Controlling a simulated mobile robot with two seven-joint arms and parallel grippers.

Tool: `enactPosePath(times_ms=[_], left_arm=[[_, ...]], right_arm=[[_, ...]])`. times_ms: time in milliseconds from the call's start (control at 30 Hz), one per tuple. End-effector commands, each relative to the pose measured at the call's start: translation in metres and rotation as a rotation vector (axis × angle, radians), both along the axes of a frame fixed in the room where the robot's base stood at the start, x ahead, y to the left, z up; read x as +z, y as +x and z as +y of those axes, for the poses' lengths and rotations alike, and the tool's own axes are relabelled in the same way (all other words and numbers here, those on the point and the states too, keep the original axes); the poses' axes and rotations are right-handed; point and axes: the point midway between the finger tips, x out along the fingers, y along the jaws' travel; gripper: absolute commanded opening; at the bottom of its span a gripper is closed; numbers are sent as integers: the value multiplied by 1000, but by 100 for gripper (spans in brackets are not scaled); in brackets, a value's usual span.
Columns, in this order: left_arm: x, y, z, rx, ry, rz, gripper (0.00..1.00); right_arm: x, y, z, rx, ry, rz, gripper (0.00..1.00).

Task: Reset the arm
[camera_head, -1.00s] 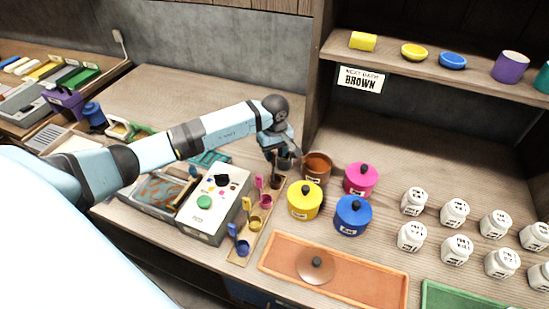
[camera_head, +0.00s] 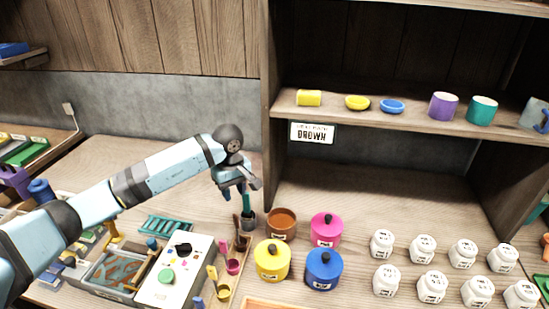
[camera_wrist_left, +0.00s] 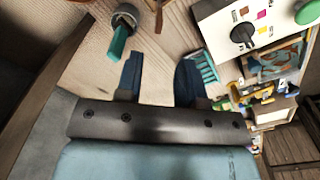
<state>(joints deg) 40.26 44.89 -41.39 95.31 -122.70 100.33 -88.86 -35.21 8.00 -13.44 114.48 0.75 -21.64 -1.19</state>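My left gripper (camera_head: 233,190) hangs over the bench at the end of the pale blue arm, near a grey cup (camera_head: 249,222) that holds a teal-handled tool (camera_head: 246,202). In the left wrist view the two dark blue fingers of the left gripper (camera_wrist_left: 157,75) stand apart with nothing between them. The grey cup (camera_wrist_left: 127,14) and the teal handle (camera_wrist_left: 119,42) show beyond them, apart from the fingers. My right gripper is in neither view.
Just right stand a brown pot (camera_head: 281,226), a pink pot (camera_head: 326,230), a yellow pot (camera_head: 272,262) and a blue pot (camera_head: 324,270). Several white jars (camera_head: 422,249) fill the right. A control box (camera_head: 176,275) and a teal rack (camera_head: 166,225) lie left. A shelf (camera_head: 420,123) rises behind.

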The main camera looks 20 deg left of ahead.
Motion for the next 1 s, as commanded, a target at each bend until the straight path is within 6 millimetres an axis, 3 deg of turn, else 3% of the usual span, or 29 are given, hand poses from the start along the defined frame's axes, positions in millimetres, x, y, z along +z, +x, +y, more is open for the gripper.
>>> enactPosePath(times_ms=[167, 267, 367, 467, 500, 600, 700, 833, 967, 1000], left_arm=[[-3, -1, -4, 2, -16, 2, 36], [-15, -9, -28, 21, -111, 13, 36], [-34, -28, -78, 85, -321, 46, 36], [-47, -57, -146, 233, -633, 138, 36], [-47, -71, -174, 323, -779, 196, 36], [-34, -98, -228, 595, -1118, 388, 36], [-15, -114, -256, 923, -1409, 635, 36], [-4, -123, -258, 1419, -1698, 1032, 36], [-24, -133, -233, 1976, -1855, 1501, 36], [-37, -140, -222, -1949, 1690, -1496, 36]], right_arm=[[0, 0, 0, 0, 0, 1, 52], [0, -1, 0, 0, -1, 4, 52], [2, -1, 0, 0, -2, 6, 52], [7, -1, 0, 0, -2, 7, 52], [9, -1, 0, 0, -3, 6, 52], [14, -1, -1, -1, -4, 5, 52], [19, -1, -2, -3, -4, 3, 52], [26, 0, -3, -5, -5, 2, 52], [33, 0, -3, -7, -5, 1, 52], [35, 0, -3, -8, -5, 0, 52]])
